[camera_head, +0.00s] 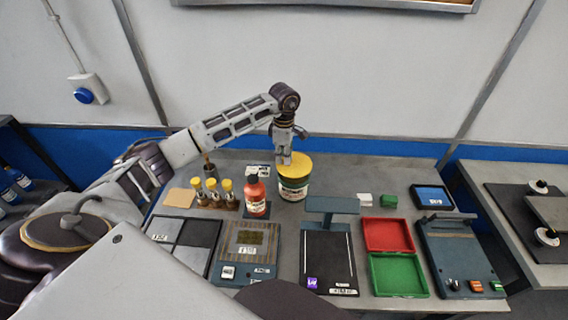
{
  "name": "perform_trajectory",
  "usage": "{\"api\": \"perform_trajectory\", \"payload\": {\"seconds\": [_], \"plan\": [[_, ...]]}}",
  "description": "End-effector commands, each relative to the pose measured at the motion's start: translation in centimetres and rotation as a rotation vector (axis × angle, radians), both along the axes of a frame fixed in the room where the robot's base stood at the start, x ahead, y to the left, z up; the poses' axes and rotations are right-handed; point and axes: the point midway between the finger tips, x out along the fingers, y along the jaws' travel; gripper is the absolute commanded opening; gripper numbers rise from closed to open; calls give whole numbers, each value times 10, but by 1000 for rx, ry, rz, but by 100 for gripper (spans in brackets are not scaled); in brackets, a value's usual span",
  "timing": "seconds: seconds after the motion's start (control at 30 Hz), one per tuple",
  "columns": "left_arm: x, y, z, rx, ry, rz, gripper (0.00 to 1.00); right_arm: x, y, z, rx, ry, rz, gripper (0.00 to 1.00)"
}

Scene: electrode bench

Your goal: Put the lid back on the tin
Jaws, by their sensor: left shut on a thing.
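The tin (293,190) stands upright at the back middle of the bench, with a dark green and pale wrapped side. The yellow lid (299,166) covers the top of the tin in the picture; I cannot tell whether it rests fully on the rim or sits slightly above it. My left gripper (285,160) points down at the lid's left part and is shut on the lid. The fingers hide a bit of the lid. My right gripper is not in view.
A red bottle (256,197) stands close left of the tin, with several yellow-capped vials (212,192) beyond it. A dark stand (331,205) is in front. Red (388,236) and green (398,274) trays lie at right. Bench is clear right behind the tin.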

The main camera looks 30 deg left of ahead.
Motion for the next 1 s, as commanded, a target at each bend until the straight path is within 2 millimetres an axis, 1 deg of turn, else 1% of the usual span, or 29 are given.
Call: {"api": "perform_trajectory", "payload": {"seconds": [0.17,0.27,0.5,0.6,1.0], "plan": [[0,0,0,0,0,0,0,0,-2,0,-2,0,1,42],[0,0,-5,0,1,0,0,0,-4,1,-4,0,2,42],[0,0,-28,0,1,1,0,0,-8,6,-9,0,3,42],[0,0,-35,0,1,1,0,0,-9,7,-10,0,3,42],[0,0,-39,0,0,0,0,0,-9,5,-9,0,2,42]]}}
